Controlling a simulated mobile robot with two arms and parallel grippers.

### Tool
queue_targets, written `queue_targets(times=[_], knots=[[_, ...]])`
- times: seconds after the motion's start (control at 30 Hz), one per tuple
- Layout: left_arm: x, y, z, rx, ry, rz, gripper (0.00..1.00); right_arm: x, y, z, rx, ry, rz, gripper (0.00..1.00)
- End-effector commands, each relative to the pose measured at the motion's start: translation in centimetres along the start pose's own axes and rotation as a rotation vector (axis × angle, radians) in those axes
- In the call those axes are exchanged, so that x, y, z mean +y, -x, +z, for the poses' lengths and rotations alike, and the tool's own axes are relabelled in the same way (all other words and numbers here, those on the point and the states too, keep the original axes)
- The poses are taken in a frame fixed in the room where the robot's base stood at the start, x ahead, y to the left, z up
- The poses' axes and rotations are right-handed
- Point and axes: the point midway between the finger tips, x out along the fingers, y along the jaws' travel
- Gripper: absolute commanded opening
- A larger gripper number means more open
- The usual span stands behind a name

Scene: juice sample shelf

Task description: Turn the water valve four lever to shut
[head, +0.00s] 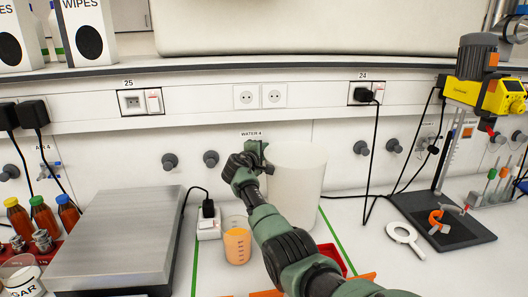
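The label WATER 4 (251,133) is on the white wall panel below the socket strip. The valve and its lever under this label are hidden behind my gripper, so the lever's position cannot be told. My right arm comes in from the lower right, and its gripper (256,152) is right at the spot below the label. The fingers are small and dark there; I cannot tell whether they are open or shut, or whether they touch the lever. My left gripper is not in view.
A tall white cylinder (303,170) stands right beside my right gripper. A beaker of orange juice (236,245) stands below it. Dark wall knobs (211,158) flank the label. A metal-topped scale (125,240) is at left, a yellow stirrer (497,97) at right.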

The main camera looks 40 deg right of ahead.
Motion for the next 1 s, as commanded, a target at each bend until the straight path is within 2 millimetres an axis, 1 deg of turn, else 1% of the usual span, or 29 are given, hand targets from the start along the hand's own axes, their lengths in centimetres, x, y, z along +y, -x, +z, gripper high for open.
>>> queue_targets(times=[0.17, 0.27, 0.47, 0.6, 0.8, 1.0], knots=[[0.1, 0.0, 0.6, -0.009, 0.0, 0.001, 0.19, 0.1, 0.1, 0.1, -0.001, -0.001, 0.002, 0.19], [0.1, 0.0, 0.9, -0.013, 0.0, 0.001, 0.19, 0.0, 0.6, 0.0, 0.0, -0.001, 0.002, 0.19], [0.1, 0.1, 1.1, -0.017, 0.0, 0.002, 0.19, 0.0, 2.7, 0.0, 0.001, -0.002, 0.002, 0.19], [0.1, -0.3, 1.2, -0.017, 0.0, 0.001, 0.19, -0.1, 4.7, -0.1, 0.002, -0.003, 0.003, 0.19], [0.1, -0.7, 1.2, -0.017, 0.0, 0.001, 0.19, -0.1, 6.9, -0.1, 0.001, -0.001, 0.002, 0.19], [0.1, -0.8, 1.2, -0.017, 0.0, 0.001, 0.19, 0.0, 7.8, -0.1, 0.001, 0.0, 0.001, 0.19]])
